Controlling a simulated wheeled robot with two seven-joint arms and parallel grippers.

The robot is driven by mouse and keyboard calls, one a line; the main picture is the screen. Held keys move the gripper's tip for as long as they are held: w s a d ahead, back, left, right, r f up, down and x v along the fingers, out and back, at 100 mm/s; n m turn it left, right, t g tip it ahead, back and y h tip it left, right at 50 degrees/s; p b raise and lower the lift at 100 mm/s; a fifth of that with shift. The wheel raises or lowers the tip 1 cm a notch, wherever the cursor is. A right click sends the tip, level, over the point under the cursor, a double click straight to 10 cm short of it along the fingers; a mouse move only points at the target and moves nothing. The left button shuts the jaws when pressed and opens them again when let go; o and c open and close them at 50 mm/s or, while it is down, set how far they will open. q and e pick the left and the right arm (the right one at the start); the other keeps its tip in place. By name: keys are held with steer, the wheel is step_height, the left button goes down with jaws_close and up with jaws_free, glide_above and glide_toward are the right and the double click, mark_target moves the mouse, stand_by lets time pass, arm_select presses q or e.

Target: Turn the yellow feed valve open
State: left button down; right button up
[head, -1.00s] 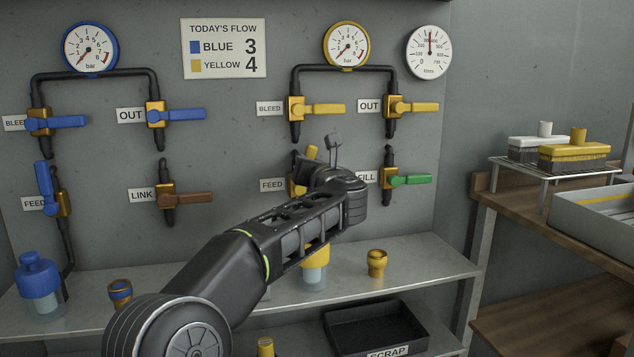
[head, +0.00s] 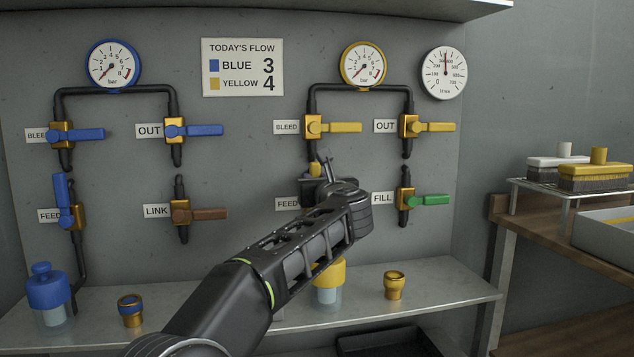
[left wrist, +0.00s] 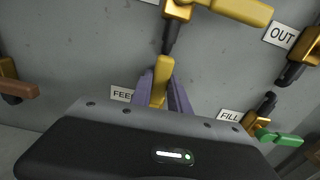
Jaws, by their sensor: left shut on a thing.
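The yellow feed valve (head: 315,170) is on the wall panel beside its FEED label. In the head view my gripper hides most of it and only a bit of its yellow handle shows. In the left wrist view its yellow handle (left wrist: 162,72) points up, with a finger on each side. My left gripper (head: 325,168) is shut on this handle; its fingers (left wrist: 163,95) also show in the left wrist view. My right gripper is in neither view.
The yellow bleed valve (head: 314,127) is just above. The yellow out valve (head: 410,126) and green fill valve (head: 405,199) are to the right. A shelf (head: 440,300) below holds a yellow-capped bottle (head: 328,275) and a brass fitting (head: 394,286).

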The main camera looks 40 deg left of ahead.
arm_select(q)
steer(key=c, duration=1.2)
jaws_free()
steer(key=shift+c, duration=0.2)
steer(key=shift+s, duration=0.1)
steer(key=v, duration=0.7)
steer(key=shift+d, duration=0.3)
steer(key=shift+s, duration=0.15)
